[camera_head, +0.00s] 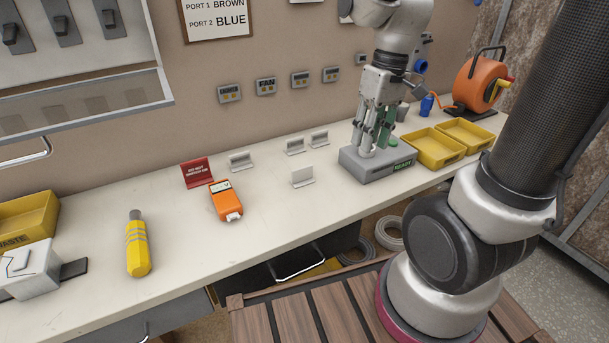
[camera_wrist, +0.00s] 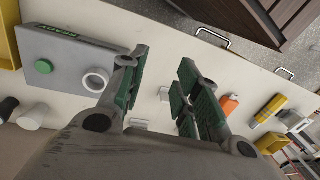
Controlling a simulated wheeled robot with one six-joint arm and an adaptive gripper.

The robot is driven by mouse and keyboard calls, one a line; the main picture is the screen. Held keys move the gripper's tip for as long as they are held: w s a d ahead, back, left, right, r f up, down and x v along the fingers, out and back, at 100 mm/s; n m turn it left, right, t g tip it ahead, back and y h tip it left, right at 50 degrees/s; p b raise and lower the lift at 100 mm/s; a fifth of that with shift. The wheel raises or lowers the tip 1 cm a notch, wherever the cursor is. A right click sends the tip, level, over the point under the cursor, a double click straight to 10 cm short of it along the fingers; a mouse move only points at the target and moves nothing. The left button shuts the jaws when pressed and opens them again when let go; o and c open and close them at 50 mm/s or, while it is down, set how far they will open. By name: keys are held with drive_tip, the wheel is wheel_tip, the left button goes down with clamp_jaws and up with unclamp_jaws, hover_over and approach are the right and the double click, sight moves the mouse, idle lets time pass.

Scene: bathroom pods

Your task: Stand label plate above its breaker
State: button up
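Several small white label plates stand on the bench: one at the front (camera_head: 302,177), one at the left (camera_head: 240,160), and two behind (camera_head: 294,147) (camera_head: 318,138). Their lettering is not legible. Grey breakers with dark levers (camera_head: 62,30) sit in the panel at upper left. My gripper (camera_head: 373,140) points down over the grey READY box, right of the plates. In the wrist view its green-padded fingers (camera_wrist: 163,68) are apart, with nothing held between them. A white plate (camera_wrist: 165,94) shows on the bench beyond the gap.
The grey READY box (camera_head: 378,168) is under my gripper. Yellow trays (camera_head: 434,160) and an orange cable reel (camera_head: 478,80) are at right. A red sign (camera_head: 196,172), an orange tester (camera_head: 225,200) and a yellow tool (camera_head: 137,248) lie left. Small labelled wall units (camera_head: 266,86) hang behind.

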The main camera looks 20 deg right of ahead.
sight(302, 168)
drive_tip(key=w+a+f+n+y, duration=0.1)
drive_tip(key=w+a+f+n, duration=0.1)
drive_tip(key=n, duration=0.3)
drive_tip(key=w+a+f+n+y, duration=0.1)
drive_tip(key=w+a+f+n, duration=0.1)
drive_tip(key=w+a+n, duration=0.2)
drive_tip(key=w+a+f+n, duration=0.2)
drive_tip(key=w+a+n, duration=0.1)
drive_tip(key=n, duration=0.3)
drive_tip(key=shift+w+a+f+g+y, duration=0.1)
drive_tip(key=shift+w+g+y, duration=0.1)
drive_tip(key=shift+w, duration=0.2)
drive_tip(key=shift+w+a+f+g+y, duration=0.1)
drive_tip(key=shift+w+y, duration=0.1)
drive_tip(key=shift+w, duration=0.2)
drive_tip(key=shift+n, duration=1)
drive_tip(key=x, duration=0.7)
drive_tip(key=shift+f, duration=0.4)
clamp_jaws()
